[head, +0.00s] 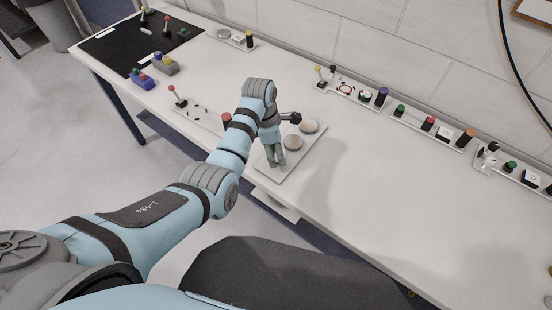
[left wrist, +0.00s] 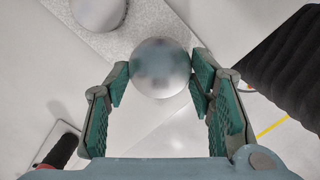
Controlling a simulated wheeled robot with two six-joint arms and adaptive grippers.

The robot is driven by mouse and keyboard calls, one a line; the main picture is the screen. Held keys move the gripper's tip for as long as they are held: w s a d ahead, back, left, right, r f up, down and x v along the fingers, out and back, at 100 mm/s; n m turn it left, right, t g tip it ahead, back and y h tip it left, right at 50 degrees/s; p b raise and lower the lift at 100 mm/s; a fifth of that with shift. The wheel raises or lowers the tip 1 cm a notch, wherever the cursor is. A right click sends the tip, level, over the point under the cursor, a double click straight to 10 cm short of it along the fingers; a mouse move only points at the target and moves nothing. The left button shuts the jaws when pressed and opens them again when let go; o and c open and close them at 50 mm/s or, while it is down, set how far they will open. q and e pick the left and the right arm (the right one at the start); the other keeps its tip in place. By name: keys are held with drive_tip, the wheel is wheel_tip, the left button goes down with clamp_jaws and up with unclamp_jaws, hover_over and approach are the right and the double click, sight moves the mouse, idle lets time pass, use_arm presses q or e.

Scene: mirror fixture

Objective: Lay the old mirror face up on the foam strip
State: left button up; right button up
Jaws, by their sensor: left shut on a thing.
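My left gripper (head: 276,160) is over the near end of a pale grey strip (head: 310,148), which I take for the foam strip; its speckled surface also shows in the left wrist view (left wrist: 130,25). In that view the gripper (left wrist: 160,78) is shut on a round, shiny mirror (left wrist: 160,67), its blurry reflective face towards the camera. I cannot tell whether the mirror touches the strip. In the head view it is hidden by the fingers. Two other round discs (head: 309,126) (head: 293,142) lie on the strip; one is partly seen in the wrist view (left wrist: 98,10). My right gripper is not in view.
A tray with a red-topped black knob (head: 227,120) and a small lever stands left of my arm. Several component trays (head: 432,127) line the wall side. A black mat (head: 125,45) covers the far left. The table right of the strip is clear.

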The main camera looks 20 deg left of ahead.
use_arm(q)
wheel_tip(320, 180, down, 3)
drive_tip(key=shift+f+b, duration=0.15)
drive_tip(key=shift+b, duration=0.25)
drive_tip(key=shift+f, duration=0.15)
drive_tip(key=o, duration=1.2)
drive_tip(key=r+p, duration=0.1)
drive_tip(key=r, duration=0.3)
drive_tip(key=a+r+p, duration=0.1)
drive_tip(key=r, duration=0.3)
drive_tip(key=r+p, duration=0.1)
drive_tip(key=r, duration=0.3)
drive_tip(key=shift+s+a+r, duration=0.15)
drive_tip(key=shift+s+a, duration=0.2)
drive_tip(key=shift+s, duration=0.05)
